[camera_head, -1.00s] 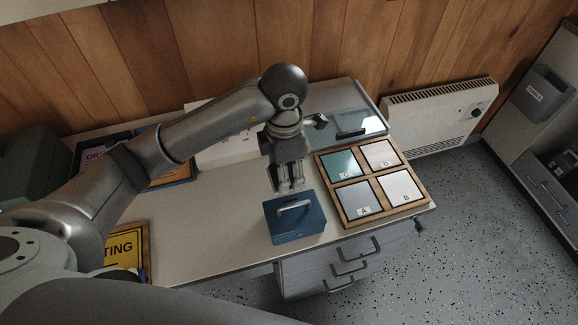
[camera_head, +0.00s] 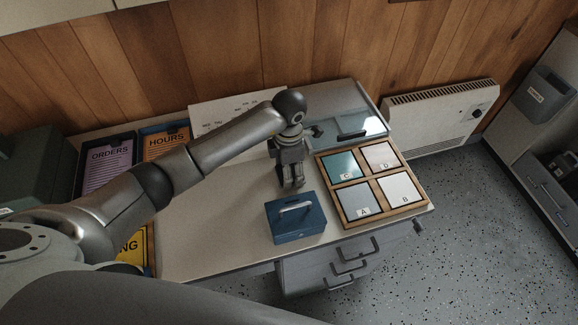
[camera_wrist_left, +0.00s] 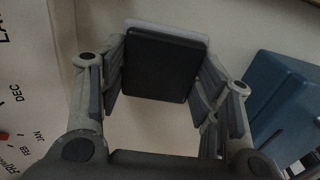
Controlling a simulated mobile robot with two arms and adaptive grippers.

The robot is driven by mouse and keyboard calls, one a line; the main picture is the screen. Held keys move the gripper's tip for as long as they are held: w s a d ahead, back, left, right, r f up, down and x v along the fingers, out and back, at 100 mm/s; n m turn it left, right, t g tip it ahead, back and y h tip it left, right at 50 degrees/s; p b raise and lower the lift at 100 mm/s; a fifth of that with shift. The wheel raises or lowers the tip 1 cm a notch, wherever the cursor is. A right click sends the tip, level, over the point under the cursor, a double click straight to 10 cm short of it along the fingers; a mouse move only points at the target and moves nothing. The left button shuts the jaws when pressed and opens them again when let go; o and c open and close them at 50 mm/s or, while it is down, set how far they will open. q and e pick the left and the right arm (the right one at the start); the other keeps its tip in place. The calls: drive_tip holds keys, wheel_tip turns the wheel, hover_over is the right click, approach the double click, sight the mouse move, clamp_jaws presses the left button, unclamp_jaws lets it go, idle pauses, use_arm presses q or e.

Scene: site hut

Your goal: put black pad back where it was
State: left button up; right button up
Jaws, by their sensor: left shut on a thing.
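In the left wrist view a black pad (camera_wrist_left: 160,64), a dark rounded rectangle with a pale edge, sits between the fingers of my left gripper (camera_wrist_left: 158,75), which is shut on it. In the head view my left gripper (camera_head: 291,184) points down over the desk, just behind the blue cash box (camera_head: 296,222); the pad is hard to make out there. A wooden tray (camera_head: 373,219) with four lettered compartments stands to the right: teal C (camera_head: 343,164), pinkish D (camera_head: 382,155), grey A (camera_head: 354,197) and pale B (camera_head: 401,185). My right gripper is not in view.
Behind the tray lies a glassy panel (camera_head: 372,122) with a dark strip. A calendar sheet (camera_head: 222,115) lies at the back. The desk (camera_head: 215,225) is bare left of the cash box.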

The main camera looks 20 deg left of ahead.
use_arm(q)
drive_tip(key=shift+f, duration=0.1)
drive_tip(key=o, duration=1)
drive_tip(key=shift+r, duration=0.35)
wheel_tip(320, 180, up, 12)
drive_tip(key=b, duration=0.1)
drive_tip(key=shift+f+b, duration=0.2)
drive_tip(key=shift+b, duration=0.2)
